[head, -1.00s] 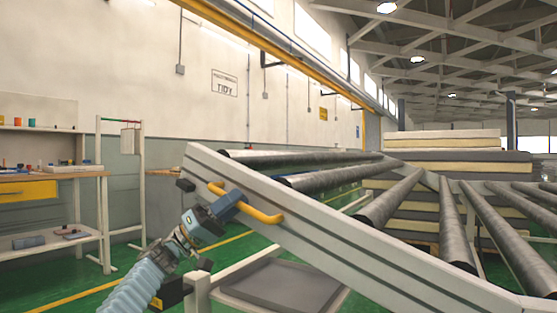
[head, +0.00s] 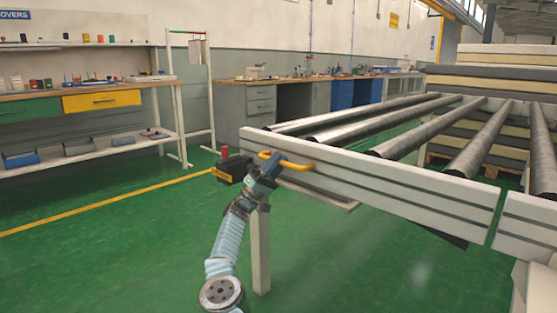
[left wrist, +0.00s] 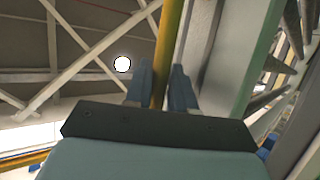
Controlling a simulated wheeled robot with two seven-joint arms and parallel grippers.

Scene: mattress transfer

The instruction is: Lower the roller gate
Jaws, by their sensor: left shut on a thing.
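The roller gate (head: 385,180) is a pale beam frame with dark grooves, carrying grey rollers, in the middle and right of the head view. It lies about level, in line with the fixed roller section (head: 528,222) at the right, a narrow gap between them. A yellow handle (head: 288,161) is on its left end. My left gripper (head: 268,166) is shut on this handle. In the left wrist view the handle (left wrist: 170,45) passes between the two blue fingers (left wrist: 162,88). My right gripper is not in view.
A black block with a red knob (head: 229,166) stands beside the gate's left end, near my left gripper. Workbenches (head: 90,90) line the wall. Stacked mattresses (head: 490,75) stand behind the rollers. The green floor (head: 120,240) at the left is clear.

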